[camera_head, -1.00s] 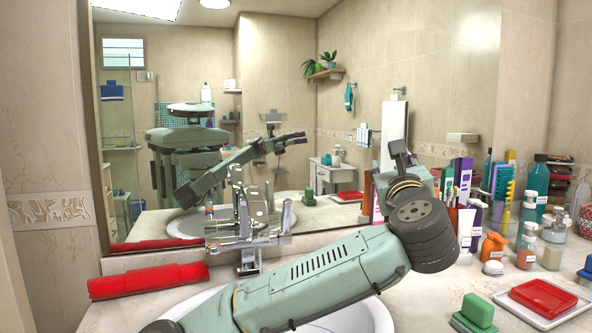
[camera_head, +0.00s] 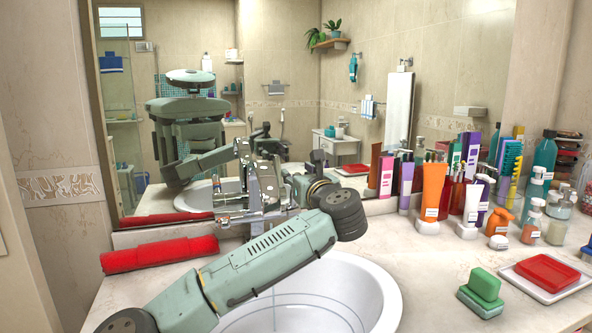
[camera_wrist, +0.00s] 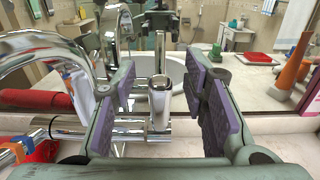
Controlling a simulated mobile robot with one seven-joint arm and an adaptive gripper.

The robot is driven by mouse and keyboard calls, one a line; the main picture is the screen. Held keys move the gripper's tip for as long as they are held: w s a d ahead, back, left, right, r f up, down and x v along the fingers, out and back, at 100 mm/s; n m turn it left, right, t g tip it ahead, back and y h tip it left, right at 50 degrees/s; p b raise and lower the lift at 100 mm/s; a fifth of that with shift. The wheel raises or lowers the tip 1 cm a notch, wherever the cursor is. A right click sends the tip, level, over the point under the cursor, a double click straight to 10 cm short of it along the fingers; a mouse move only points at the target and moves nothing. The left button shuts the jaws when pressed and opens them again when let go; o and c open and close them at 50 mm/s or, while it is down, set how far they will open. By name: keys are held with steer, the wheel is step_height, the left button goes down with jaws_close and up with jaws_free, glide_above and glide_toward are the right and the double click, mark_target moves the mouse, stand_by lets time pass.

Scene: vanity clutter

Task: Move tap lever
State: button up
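The chrome tap (camera_wrist: 50,60) fills the left of the wrist view, with its curved spout at upper left. Its upright chrome lever part (camera_wrist: 160,100) stands between the two purple-padded fingers of my gripper (camera_wrist: 168,95). The gripper is open, with a visible gap on each side of the lever. In the head view the tap (camera_head: 252,180) is at the back rim of the basin, in front of the mirror. There my gripper is mixed in with the chrome and hard to make out.
The white basin (camera_head: 340,290) lies below my arm. A red rolled towel (camera_head: 160,254) lies to the left. The mirror (camera_head: 290,60) rises close behind the tap.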

steer(key=shift+x, duration=1)
jaws_close()
